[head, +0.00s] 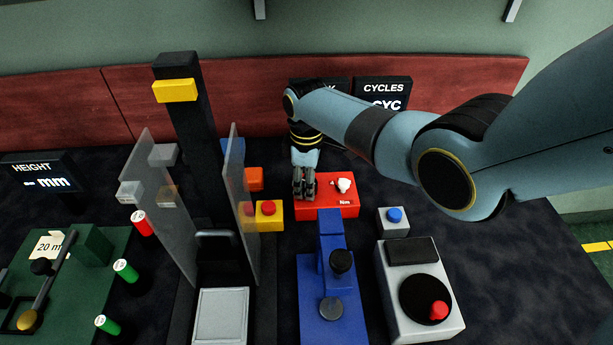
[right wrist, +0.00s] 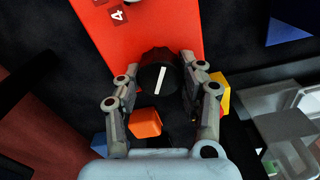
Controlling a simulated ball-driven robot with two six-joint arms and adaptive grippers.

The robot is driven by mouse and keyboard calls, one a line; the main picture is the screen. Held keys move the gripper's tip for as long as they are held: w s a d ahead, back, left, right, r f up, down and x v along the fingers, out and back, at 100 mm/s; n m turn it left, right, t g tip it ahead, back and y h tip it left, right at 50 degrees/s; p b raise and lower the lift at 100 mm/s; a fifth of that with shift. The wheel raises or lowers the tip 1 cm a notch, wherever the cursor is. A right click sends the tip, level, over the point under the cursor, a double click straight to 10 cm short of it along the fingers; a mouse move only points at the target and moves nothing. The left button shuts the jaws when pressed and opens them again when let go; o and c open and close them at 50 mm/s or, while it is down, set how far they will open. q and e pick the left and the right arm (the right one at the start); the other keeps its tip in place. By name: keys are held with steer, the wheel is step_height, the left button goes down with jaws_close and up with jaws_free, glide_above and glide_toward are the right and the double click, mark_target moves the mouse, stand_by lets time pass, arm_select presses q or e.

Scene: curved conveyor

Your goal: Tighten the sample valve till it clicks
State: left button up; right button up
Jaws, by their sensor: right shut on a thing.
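A red box (head: 320,210) marked "Nm" lies at the back middle of the table in the head view, with a small white part (head: 344,186) on top. In the right wrist view the red box (right wrist: 185,22) carries a round black knob (right wrist: 150,72) with a white line, slightly slanted. My right gripper (head: 304,188) points down at the left part of the box. In the right wrist view its fingers (right wrist: 163,72) are shut on the knob, one on each side. The gripper hides the knob in the head view. My left gripper is out of view.
An orange block (head: 255,179) and a yellow box with a red button (head: 270,215) stand close left of the red box. A blue fixture (head: 333,290) stands in front. Clear upright panels (head: 238,200) flank the dark column (head: 185,130). A grey dial unit (head: 420,290) is at right.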

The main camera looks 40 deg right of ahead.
steer(key=o, duration=1.1)
steer(key=shift+o, duration=0.2)
step_height(320, 180, up, 12)
steer(key=shift+f, duration=0.1)
